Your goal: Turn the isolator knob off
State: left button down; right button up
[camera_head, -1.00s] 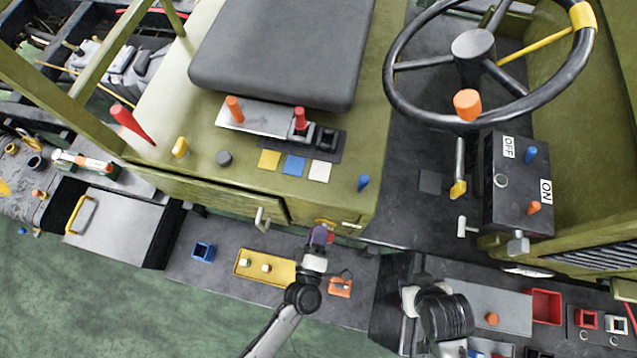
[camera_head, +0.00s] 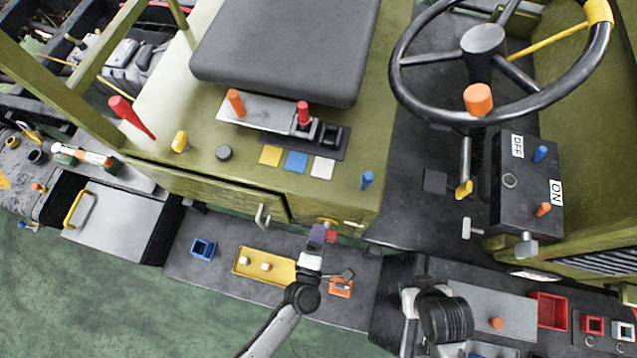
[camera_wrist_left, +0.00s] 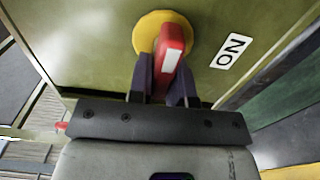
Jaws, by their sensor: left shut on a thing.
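The isolator knob is a red handle with a white stripe (camera_wrist_left: 174,55) on a round yellow base (camera_wrist_left: 147,31), set in the olive-green panel. In the left wrist view the handle stands nearly upright, tilted slightly. A white ON label (camera_wrist_left: 231,51) is to its right; no OFF label shows beside it. My left gripper (camera_wrist_left: 163,88) has its purple-grey fingers shut on the red handle, one on each side. In the head view my left gripper (camera_head: 318,236) is at the lower front of the seat box and mostly hides the knob (camera_head: 327,222).
Below the seat box is a dark ledge with a blue square holder (camera_head: 203,248), a yellow tray (camera_head: 242,262) and an orange block (camera_head: 341,288). A metal hook handle (camera_head: 262,216) is left of my left gripper. A black OFF/ON switch box (camera_head: 510,205) stands to the right.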

pick_arm(q)
jog(key=c, duration=1.1)
grip_release()
jog(key=s, duration=0.4)
jog(key=s+a+b, duration=0.1)
jog(key=s, duration=0.4)
jog(key=s+a, duration=0.1)
jog(key=s, duration=0.3)
jog(key=shift+s+a, duration=0.15)
jog(key=shift+s, duration=0.2)
